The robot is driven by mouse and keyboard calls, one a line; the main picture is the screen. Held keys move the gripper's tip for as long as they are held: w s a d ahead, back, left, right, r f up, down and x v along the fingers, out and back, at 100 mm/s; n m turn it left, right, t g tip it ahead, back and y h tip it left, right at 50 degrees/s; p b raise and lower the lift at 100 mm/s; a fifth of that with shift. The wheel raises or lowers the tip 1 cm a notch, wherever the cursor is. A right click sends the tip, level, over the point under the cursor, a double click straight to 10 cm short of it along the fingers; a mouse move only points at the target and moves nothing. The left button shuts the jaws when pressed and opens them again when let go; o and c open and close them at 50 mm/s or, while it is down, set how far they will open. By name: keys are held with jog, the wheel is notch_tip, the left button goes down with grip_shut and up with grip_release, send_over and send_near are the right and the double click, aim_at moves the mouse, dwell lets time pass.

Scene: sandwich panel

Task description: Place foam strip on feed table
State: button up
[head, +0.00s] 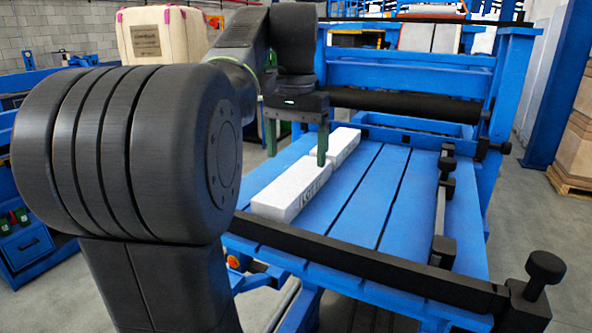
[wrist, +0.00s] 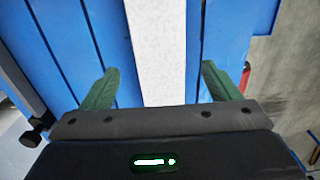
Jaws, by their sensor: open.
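White foam strip (head: 290,190) lies flat on the blue slatted feed table (head: 395,185), along its left side, with dark marks on its near side face. A second white length (head: 345,143) shows behind it in line; a finger covers part of the join, so I cannot tell for certain whether they are separate pieces. My gripper (head: 297,150) is open with its two green fingers pointing down over the strip. In the wrist view, white foam (wrist: 165,50) runs between the fingers of my gripper (wrist: 160,72), with a gap on both sides. The fingers hold nothing.
A black bar (head: 350,262) with a knob crosses the table's near edge. A black side guide (head: 443,205) stands on the right. A dark roller (head: 410,106) spans the back under a blue frame. The slats between strip and guide are clear.

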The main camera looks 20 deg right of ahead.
aim_at(296, 178)
notch_tip(296, 178, up, 6)
jog(key=shift+f+p, duration=0.15)
jog(key=shift+p, duration=0.95)
